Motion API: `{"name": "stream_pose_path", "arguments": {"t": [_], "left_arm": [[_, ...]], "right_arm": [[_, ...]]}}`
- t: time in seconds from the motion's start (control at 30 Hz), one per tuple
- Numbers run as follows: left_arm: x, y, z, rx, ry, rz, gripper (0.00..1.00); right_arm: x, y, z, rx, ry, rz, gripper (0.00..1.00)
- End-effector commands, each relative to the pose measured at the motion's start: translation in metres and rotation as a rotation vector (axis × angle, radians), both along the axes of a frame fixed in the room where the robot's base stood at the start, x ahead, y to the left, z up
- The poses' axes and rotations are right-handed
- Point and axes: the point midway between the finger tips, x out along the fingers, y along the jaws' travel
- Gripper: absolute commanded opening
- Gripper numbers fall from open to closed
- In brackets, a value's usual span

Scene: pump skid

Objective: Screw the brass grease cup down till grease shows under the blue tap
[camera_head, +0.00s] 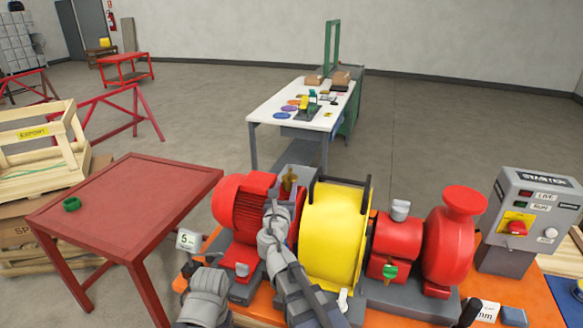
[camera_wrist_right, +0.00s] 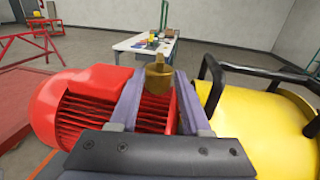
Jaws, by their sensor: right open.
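The brass grease cup (camera_head: 289,178) stands upright between the red motor (camera_head: 240,208) and the yellow guard (camera_head: 335,225). My right gripper (camera_head: 285,192) reaches it from the near side. In the right wrist view my right gripper (camera_wrist_right: 158,95) is open, and the brass cup (camera_wrist_right: 158,76) shows between its fingertips. I cannot tell whether either finger touches the cup. The foot of the cup is hidden behind the gripper. I see no blue tap; a green-handled tap (camera_head: 390,270) sits on the red housing.
The yellow guard's black handle (camera_wrist_right: 211,75) stands close right of the gripper. A control box (camera_head: 535,215) is at the right end of the orange base (camera_head: 520,285). A red table (camera_head: 125,200) with a green ring (camera_head: 71,204) stands left. A white workbench (camera_head: 270,110) stands behind.

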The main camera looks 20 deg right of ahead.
Motion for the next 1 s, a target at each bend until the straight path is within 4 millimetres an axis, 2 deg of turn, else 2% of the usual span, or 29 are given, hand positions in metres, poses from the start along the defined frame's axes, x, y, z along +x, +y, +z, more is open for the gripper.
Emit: {"name": "stream_pose_path", "arguments": {"t": [0.4, 0.53, 0.73, 1.0], "left_arm": [[0.000, 0.000, 0.000, 0.000, 0.000, 0.000, 0.50], [0.000, 0.000, 0.000, 0.000, 0.000, 0.000, 0.50], [0.000, 0.000, 0.000, 0.000, 0.000, 0.000, 0.50], [0.000, 0.000, 0.000, 0.000, 0.000, 0.000, 0.50]], "right_arm": [[0.071, -0.029, 0.000, 0.002, 0.000, -0.003, 0.47], [0.089, -0.037, 0.000, 0.002, 0.000, -0.002, 0.47], [0.104, -0.044, 0.000, 0.002, 0.000, -0.002, 0.47], [0.107, -0.047, 0.000, 0.002, 0.000, -0.001, 0.47]]}}
